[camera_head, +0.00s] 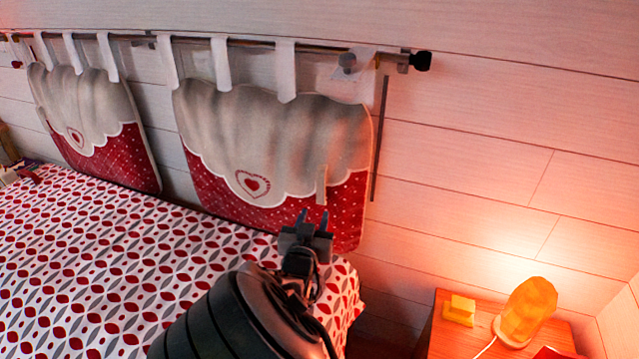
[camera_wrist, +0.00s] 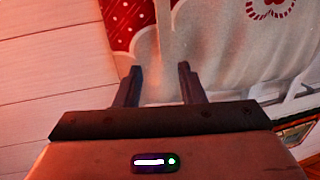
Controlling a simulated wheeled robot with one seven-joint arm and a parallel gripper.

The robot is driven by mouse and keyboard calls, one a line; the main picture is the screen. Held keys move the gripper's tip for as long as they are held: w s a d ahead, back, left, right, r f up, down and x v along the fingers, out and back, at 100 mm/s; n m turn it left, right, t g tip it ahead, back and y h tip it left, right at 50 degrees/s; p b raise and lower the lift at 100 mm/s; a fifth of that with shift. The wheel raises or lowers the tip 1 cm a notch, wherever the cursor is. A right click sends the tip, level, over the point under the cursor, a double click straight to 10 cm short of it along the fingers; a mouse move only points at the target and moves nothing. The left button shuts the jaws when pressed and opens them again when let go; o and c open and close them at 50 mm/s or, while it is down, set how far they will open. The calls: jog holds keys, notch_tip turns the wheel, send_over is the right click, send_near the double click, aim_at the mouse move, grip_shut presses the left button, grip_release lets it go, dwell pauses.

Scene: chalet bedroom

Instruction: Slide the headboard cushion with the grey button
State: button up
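Two grey-and-red headboard cushions hang by white straps from a wall rod. The right cushion (camera_head: 270,130) has a grey round button (camera_head: 347,61) near its upper right strap; the left cushion (camera_head: 90,105) hangs apart from it. A narrow beige strip (camera_head: 322,184) lies upright against the right cushion's lower right part. My gripper (camera_head: 314,217) is in front of that cushion's lower right part, below the strip. In the wrist view, my gripper (camera_wrist: 158,85) has its two fingers apart with nothing held between them. The cushion's pale and red cloth (camera_wrist: 215,45) shows beyond them; contact cannot be told.
The rod (camera_head: 250,42) ends in a dark knob (camera_head: 422,60). The patterned bed (camera_head: 110,250) lies below the cushions. A wooden nightstand (camera_head: 460,339) at lower right bears a glowing lamp (camera_head: 526,312) and a yellow block (camera_head: 459,310).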

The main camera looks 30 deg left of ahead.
aim_at(320, 182)
jog(key=x, duration=0.4)
jog(key=p+x, duration=0.1)
jog(key=x, duration=0.4)
jog(key=a+r+p+x, duration=0.1)
jog(key=x, duration=0.3)
jog(key=shift+w, duration=0.1)
jog(key=shift+f, duration=0.1)
grip_shut()
